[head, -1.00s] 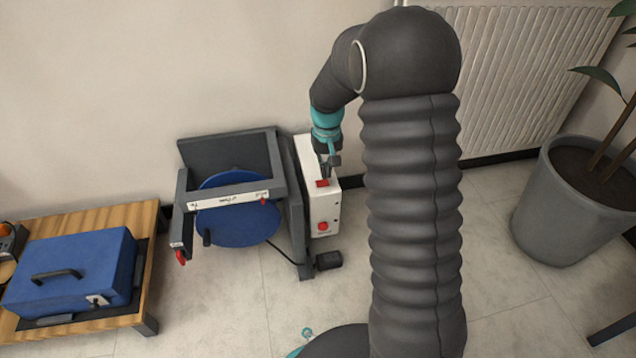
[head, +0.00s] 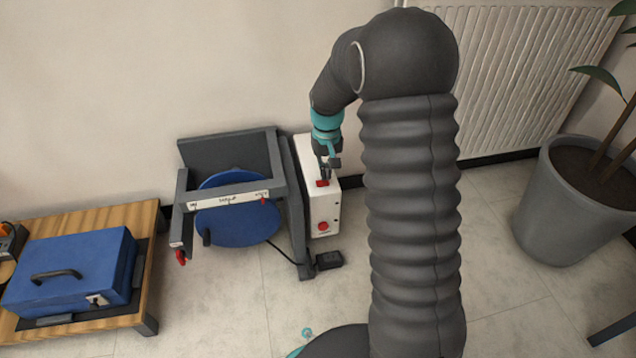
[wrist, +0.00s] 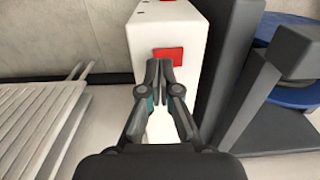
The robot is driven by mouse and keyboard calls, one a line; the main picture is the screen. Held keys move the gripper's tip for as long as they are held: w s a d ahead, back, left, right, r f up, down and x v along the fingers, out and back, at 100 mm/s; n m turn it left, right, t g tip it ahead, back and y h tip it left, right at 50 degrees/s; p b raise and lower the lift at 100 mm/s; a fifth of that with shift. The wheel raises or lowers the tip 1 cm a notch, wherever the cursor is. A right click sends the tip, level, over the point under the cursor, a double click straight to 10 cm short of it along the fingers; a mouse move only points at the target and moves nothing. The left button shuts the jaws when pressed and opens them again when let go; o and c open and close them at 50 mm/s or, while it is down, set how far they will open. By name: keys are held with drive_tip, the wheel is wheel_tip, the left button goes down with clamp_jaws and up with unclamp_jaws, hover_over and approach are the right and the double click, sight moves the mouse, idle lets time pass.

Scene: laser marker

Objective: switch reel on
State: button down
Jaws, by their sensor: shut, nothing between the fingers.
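The reel (head: 235,225) is a blue disc in a dark grey frame, standing on the floor by the wall. A white box (head: 325,208) is fixed to the frame's right side. It has a red switch (head: 322,183) on top and a round red button (head: 323,227) on its front. My gripper (head: 325,178) is shut and empty, pointing down at the red switch. In the wrist view the gripper (wrist: 158,64) has its fingertips together just beside the red switch (wrist: 168,54) on the white box (wrist: 192,80). I cannot tell whether they touch it.
A blue case (head: 70,270) lies on a low wooden table (head: 135,215) at the left. A white radiator (head: 515,80) is on the wall at the right, with a potted plant (head: 565,215) in front. A black block (head: 328,260) with a cable lies on the floor.

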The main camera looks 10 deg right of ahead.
drive_tip(key=shift+f, duration=0.85)
idle(0.4)
drive_tip(key=shift+r, duration=0.1)
drive_tip(key=shift+r+p, duration=2.45)
drive_tip(key=shift+r, duration=1.05)
drive_tip(key=shift+f, duration=0.1)
drive_tip(key=shift+s+f+g, duration=0.15)
drive_tip(key=shift+s+f, duration=0.2)
drive_tip(key=shift+s, duration=0.3)
drive_tip(key=shift+s+f+g, duration=0.15)
drive_tip(key=shift+s+f, duration=0.2)
drive_tip(key=shift+s, duration=0.25)
drive_tip(key=s+a+r+t+p, duration=0.1)
drive_tip(key=s+r+t+p, duration=0.4)
drive_tip(key=s+r, duration=2.1)
drive_tip(key=shift+s+a+t, duration=0.15)
drive_tip(key=shift+s+t, duration=0.45)
drive_tip(key=shift+s, duration=0.4)
